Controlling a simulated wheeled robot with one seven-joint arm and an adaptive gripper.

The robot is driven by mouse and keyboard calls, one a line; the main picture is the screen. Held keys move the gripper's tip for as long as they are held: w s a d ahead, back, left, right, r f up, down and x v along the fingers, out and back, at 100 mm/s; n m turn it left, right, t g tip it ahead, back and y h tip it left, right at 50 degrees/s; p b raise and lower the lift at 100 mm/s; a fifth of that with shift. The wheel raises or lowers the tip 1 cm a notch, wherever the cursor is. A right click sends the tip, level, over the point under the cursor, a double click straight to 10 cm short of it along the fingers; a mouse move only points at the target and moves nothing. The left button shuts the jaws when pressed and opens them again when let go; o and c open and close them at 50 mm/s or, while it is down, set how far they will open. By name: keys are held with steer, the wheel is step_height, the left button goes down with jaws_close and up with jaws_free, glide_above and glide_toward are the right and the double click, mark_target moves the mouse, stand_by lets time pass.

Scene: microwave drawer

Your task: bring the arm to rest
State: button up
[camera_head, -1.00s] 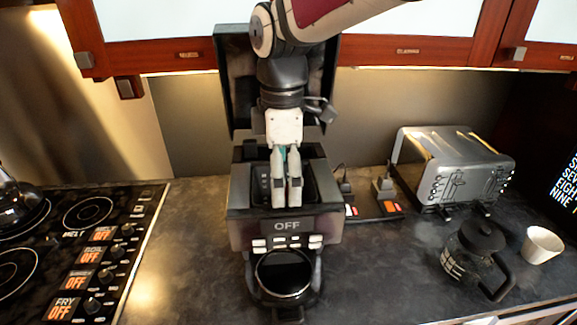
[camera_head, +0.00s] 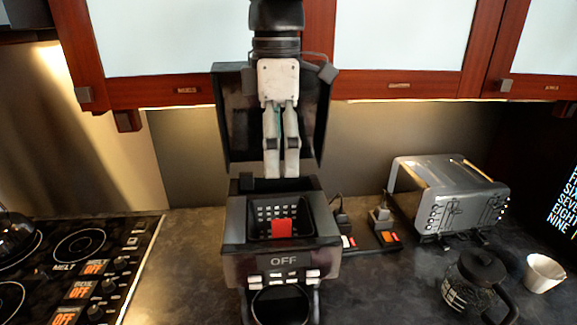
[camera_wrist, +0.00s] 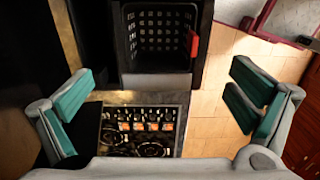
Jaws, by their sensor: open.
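My gripper (camera_head: 281,172) hangs pointing down above the coffee machine (camera_head: 283,262), in front of its raised lid (camera_head: 238,125). In the wrist view, its teal-padded fingers (camera_wrist: 162,100) are wide apart with nothing between them. The machine's open basket (camera_head: 257,210) lies below the fingertips, clear of them. A small red piece (camera_head: 282,228) shows at the basket's front, and it also shows at the basket's side in the wrist view (camera_wrist: 193,44). The upper part of my arm is cut off by the head view's top edge.
Wall cabinets (camera_head: 400,84) hang behind and close to my arm. A toaster (camera_head: 455,195), a glass coffee pot (camera_head: 474,285) and a white cup (camera_head: 543,272) stand on the right. A stove (camera_head: 75,265) is at left. Counter between stove and machine is clear.

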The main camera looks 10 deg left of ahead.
steer(key=shift+r, duration=0.2)
steer(key=s+d+m+t, duration=0.2)
steer(key=s+d+m, duration=0.1)
steer(key=d+m, duration=0.4)
steer(key=s+d+m+t, duration=0.1)
steer(key=s+d+m, duration=0.3)
steer(key=d, duration=0.6)
steer(key=s+d+f+m+t+b, duration=0.1)
steer(key=s+d+f+m+t, duration=0.1)
steer(key=s+d+f+m, duration=0.6)
steer(key=shift+s+d+m+t, duration=0.3)
steer(key=shift+d+m, duration=0.7)
